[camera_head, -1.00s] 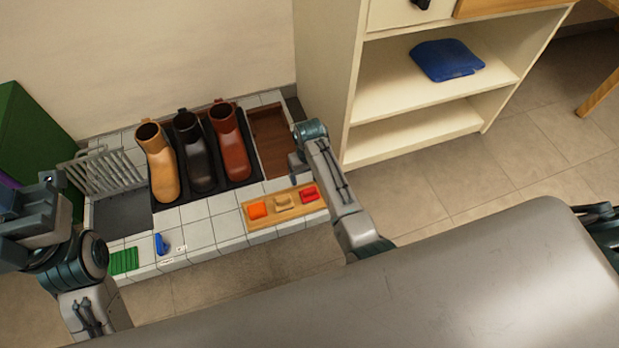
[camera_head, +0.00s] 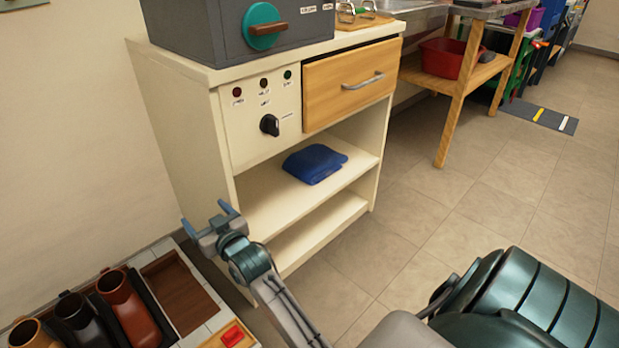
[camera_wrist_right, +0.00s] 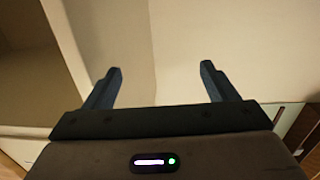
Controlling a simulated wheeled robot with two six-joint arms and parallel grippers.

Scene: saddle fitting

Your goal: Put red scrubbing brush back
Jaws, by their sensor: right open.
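The red scrubbing brush (camera_head: 232,336) lies on a light wooden board at the bottom of the head view, partly cut by the picture's lower edge. My right gripper (camera_head: 206,217) is open and empty, raised beside the white cabinet and above the tiled platform, apart from the brush. In the right wrist view, the open fingers (camera_wrist_right: 158,82) have only pale wall and cabinet surfaces behind them. My left gripper is out of view.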

